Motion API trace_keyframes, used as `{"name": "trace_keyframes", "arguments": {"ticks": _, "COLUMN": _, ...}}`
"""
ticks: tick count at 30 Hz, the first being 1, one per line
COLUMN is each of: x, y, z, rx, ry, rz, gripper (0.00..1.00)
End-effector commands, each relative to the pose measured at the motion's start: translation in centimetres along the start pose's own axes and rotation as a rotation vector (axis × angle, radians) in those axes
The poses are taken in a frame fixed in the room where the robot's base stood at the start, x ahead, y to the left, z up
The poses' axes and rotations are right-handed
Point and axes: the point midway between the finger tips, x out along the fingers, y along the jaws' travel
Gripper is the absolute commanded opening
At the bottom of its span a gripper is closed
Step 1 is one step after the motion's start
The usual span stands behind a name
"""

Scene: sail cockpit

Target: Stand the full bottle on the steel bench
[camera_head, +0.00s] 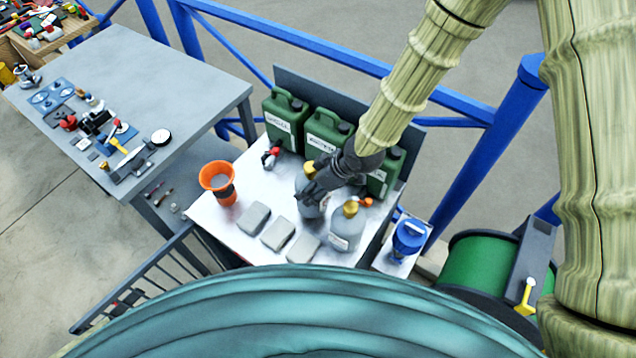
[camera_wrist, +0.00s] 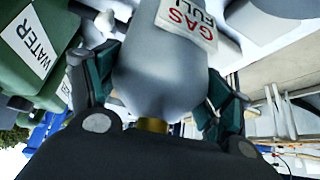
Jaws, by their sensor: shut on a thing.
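My gripper (camera_head: 311,193) is shut on a grey gas bottle (camera_head: 314,211) with a brass-coloured neck, over the right part of a pale, shiny table (camera_head: 213,217). In the wrist view, the bottle (camera_wrist: 160,75) is between the two fingers, and its label reads "GAS FULL". I cannot tell whether its base touches the table. A second grey bottle (camera_head: 347,229) with a brass top stands just right of and nearer than the held one; its label is unreadable. A grey, steel-looking bench (camera_head: 165,68) stands at the left, its far right part bare.
Several green jerrycans (camera_head: 284,119) line the table's back; one reads "WATER" in the wrist view (camera_wrist: 32,45). An orange funnel (camera_head: 217,182) and grey blocks (camera_head: 277,233) stand left of the bottles. Tools (camera_head: 118,137) crowd the bench's near side. Blue rails (camera_head: 300,38) run behind.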

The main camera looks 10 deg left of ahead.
Motion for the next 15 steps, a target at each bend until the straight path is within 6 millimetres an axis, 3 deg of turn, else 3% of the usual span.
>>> {"name": "trace_keyframes", "arguments": {"ticks": 6, "x": -0.3, "y": 0.6, "z": 0.3, "rx": -0.004, "ry": 0.002, "rz": -0.001, "gripper": 0.26}}
{"name": "trace_keyframes", "arguments": {"ticks": 15, "x": 3.0, "y": 0.4, "z": 1.8, "rx": -0.011, "ry": 0.002, "rz": -0.005, "gripper": 0.26}}
